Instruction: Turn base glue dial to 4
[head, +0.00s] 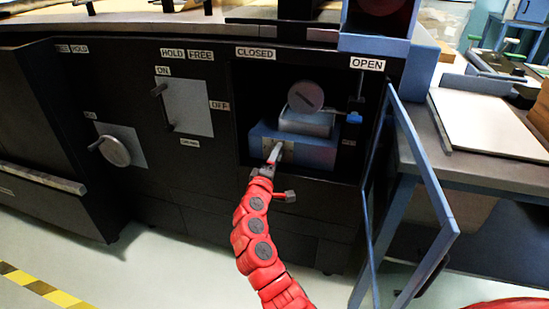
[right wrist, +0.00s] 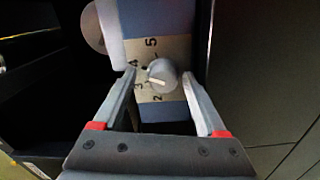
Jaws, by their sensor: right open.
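The glue dial is a small grey round knob (right wrist: 164,72) with a white pointer line, on a pale scale plate marked 2 to 5 in the right wrist view. The pointer faces left, near the 3 and the gap between 3 and 4. The plate sits on the front of a blue base (head: 318,155) inside the open cabinet. My right gripper (right wrist: 160,78) is open, with one finger on each side of the knob; I cannot tell whether they touch it. In the head view my right gripper (head: 273,158) hides the knob. My left gripper is not in view.
The cabinet's blue-framed door (head: 432,185) stands open at the right. A grey disc (head: 306,97) sits above the base, and a blue-handled valve (head: 354,117) is beside it. Left are an ON/OFF lever panel (head: 188,108) and a round knob (head: 115,151).

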